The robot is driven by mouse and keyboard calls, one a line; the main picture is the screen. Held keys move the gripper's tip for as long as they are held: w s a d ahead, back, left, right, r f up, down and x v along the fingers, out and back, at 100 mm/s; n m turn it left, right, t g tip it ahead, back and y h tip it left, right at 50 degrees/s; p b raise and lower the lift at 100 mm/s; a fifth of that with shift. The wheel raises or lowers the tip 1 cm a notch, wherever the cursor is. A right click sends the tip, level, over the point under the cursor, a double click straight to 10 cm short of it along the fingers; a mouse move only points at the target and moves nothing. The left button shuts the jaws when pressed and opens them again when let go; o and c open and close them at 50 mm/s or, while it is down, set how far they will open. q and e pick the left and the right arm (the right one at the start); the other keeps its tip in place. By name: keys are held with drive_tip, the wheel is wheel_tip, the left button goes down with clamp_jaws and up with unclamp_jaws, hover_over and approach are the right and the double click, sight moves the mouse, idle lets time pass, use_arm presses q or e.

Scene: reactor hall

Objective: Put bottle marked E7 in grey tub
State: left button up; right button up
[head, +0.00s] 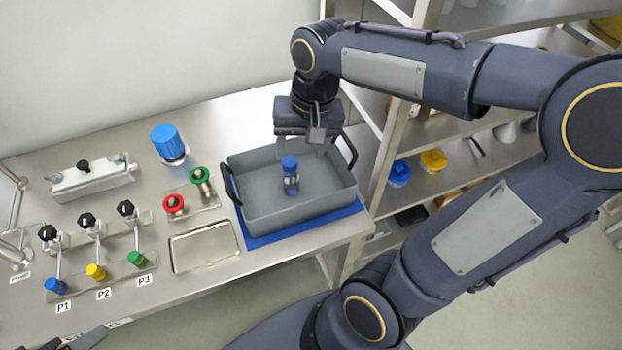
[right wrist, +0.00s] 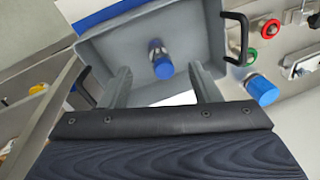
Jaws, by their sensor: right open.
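The grey tub (head: 262,208) sits on a blue mat (head: 300,231) at the right end of the steel bench; it also shows in the right wrist view (right wrist: 105,48). A dark part at the bottom left edge may be my left gripper (head: 88,338).
A larger blue-capped jar (head: 168,144) stands behind red and green valves (head: 187,192). A shallow metal tray (head: 203,248) lies left of the tub. Levers P1 to P3 (head: 97,240) are further left. A shelf rack (head: 440,175) stands to the right.

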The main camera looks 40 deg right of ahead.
drive_tip(key=s+a+f+n+t+y, duration=0.2)
drive_tip(key=s+a+n+t, duration=0.1)
drive_tip(key=s, duration=0.8)
drive_tip(key=shift+s+a+n+t, duration=0.25)
drive_tip(key=shift+a+n+t, duration=0.15)
drive_tip(key=shift+n+t, duration=0.15)
drive_tip(key=shift+f, duration=0.1)
